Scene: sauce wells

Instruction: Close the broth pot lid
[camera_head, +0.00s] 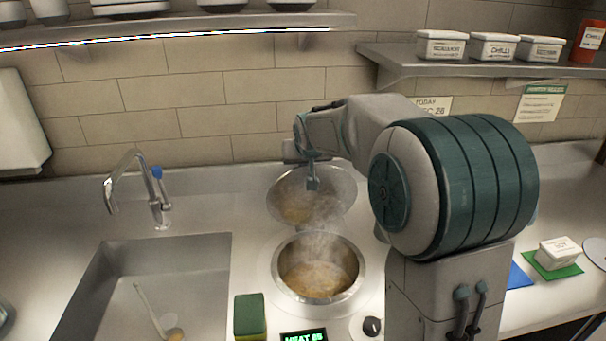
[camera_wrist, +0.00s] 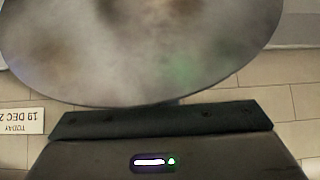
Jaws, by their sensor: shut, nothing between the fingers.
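The broth pot (camera_head: 318,268) is sunk in the steel counter, open, with steaming brown broth in it. Its round metal lid (camera_head: 338,190) stands raised and tilted back behind the pot, its shiny underside facing forward. My gripper (camera_head: 312,184) is shut and empty, at the upper part of the lid in the head view; whether it touches the lid I cannot tell. In the wrist view the lid (camera_wrist: 140,45) fills the upper part of the picture, close beyond the dark edge of my gripper. The fingertips do not show clearly there.
A sink (camera_head: 150,290) with a faucet (camera_head: 135,190) lies to the left. A green and yellow sponge (camera_head: 250,316) and a black knob (camera_head: 372,326) are near the pot's front. A shelf (camera_head: 460,62) with labelled containers hangs at the upper right.

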